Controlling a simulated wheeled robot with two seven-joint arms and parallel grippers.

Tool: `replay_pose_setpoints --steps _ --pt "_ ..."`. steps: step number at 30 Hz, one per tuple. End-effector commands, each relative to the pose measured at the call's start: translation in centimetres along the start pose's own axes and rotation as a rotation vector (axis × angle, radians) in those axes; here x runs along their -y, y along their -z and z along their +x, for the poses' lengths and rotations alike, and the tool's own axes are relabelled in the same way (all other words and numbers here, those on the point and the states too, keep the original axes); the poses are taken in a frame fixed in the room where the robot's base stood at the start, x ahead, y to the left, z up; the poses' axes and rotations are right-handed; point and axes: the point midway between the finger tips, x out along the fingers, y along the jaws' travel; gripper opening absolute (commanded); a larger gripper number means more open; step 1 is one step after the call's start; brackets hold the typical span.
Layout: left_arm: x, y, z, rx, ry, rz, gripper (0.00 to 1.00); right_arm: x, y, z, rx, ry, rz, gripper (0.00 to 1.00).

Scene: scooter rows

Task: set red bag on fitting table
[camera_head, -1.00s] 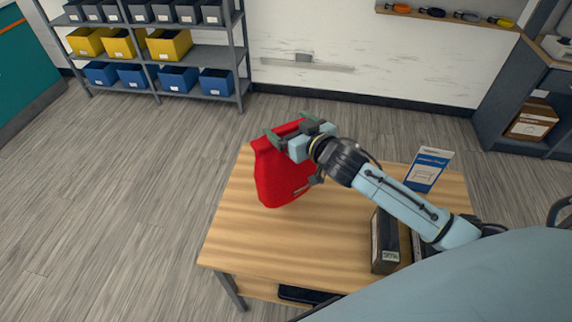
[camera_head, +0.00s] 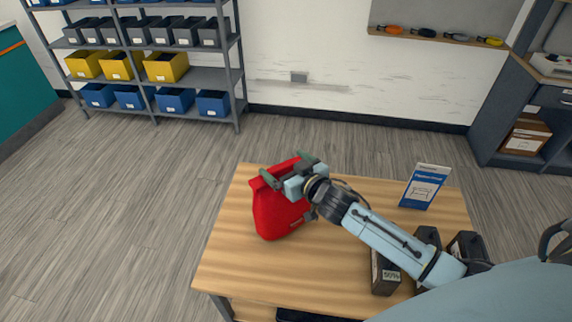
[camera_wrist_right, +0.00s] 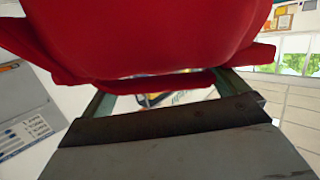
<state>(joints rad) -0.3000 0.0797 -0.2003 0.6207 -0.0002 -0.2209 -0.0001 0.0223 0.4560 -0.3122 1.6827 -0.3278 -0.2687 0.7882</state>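The red bag (camera_head: 277,212) is at the left part of the wooden fitting table (camera_head: 240,265) in the head view, upright with a slight tilt. Its base appears to be at the tabletop, but I cannot tell whether it touches. My right gripper (camera_head: 284,176) is at the bag's top edge, its fingers around the rolled top. In the right wrist view the red bag (camera_wrist_right: 150,35) fills the upper middle, between and beyond the two fingers (camera_wrist_right: 160,100). The right gripper is shut on the bag. My left gripper is in neither view.
A blue and white sign card (camera_head: 425,187) stands at the table's back right. Dark boxes (camera_head: 384,272) stand at the right under my arm. The table's front left is clear. A shelf with yellow and blue bins (camera_head: 166,68) stands at the back left.

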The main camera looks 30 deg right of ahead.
Motion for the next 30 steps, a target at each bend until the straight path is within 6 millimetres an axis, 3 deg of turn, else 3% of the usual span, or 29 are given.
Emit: replay_pose_setpoints --steps 11,24,30 --pt "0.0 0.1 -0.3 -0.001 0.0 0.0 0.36 0.0 0.3 -0.6 0.002 0.0 -0.001 1.0" --pt "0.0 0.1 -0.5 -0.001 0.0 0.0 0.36 0.0 0.2 -8.5 0.003 0.0 0.0 1.0" --pt "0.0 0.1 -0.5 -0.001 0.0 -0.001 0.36 0.0 0.3 -11.1 0.002 0.0 0.001 1.0"
